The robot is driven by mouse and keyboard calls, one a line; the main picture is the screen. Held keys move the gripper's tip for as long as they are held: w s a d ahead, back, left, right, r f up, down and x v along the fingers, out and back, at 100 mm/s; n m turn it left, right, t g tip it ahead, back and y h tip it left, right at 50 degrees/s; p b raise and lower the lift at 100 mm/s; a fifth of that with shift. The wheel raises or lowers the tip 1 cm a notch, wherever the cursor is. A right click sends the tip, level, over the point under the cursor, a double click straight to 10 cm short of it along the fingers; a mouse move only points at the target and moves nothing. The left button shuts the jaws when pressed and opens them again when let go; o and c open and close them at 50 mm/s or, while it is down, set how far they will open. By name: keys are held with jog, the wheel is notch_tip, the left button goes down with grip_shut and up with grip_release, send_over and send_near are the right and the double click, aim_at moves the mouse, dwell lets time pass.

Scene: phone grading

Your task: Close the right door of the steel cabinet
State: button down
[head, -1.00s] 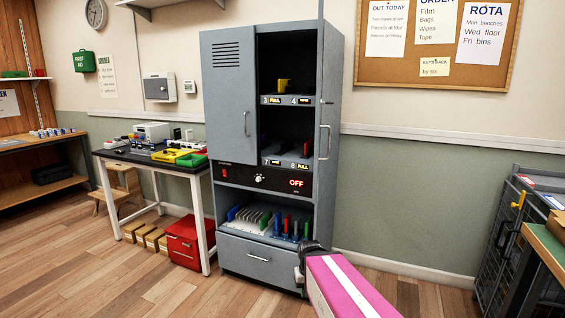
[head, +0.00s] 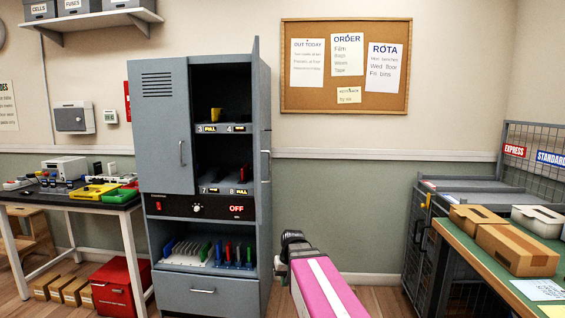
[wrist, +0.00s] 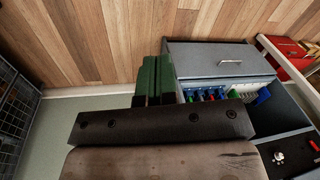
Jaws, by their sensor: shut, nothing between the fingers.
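The grey steel cabinet (head: 203,285) stands left of centre in the head view. Its left door (head: 162,120) is shut. Its right door (head: 256,110) stands open, seen almost edge-on, with a handle (head: 266,166) on its right-hand face. My gripper (head: 290,240) is low, to the right of the cabinet and below that handle, apart from the door. In the wrist view the green fingers (wrist: 152,82) are together and empty, beside the cabinet's drawer front (wrist: 220,60). The fingertips are hard to make out in the head view.
Inside the cabinet are a yellow mug (head: 216,114) and racks of coloured phones (head: 200,250). A side table (head: 95,204) and red drawer box (head: 120,288) stand left. A green bench (head: 470,260) with boxes and a wire cage (head: 425,250) stand right.

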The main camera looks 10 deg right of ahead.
jog(key=w+d+r+t+y, duration=0.1)
jog(key=w+d+r, duration=0.35)
jog(key=r, duration=0.85)
jog(key=w+d+r+t+y, duration=0.1)
jog(key=w+r+y, duration=0.1)
jog(key=w+r, duration=0.75)
jog(key=s+d+r+n+t+y, duration=0.1)
jog(key=d+r+n, duration=0.1)
jog(key=r, duration=1.2)
jog(key=s+d+r+n+y, duration=0.1)
jog(key=s+d+r, duration=0.1)
jog(key=r, duration=1.2)
jog(key=w+a+f, duration=0.2)
jog(key=a+f, duration=0.5)
jog(key=a, duration=0.2)
jog(key=shift+w+a+f, duration=0.3)
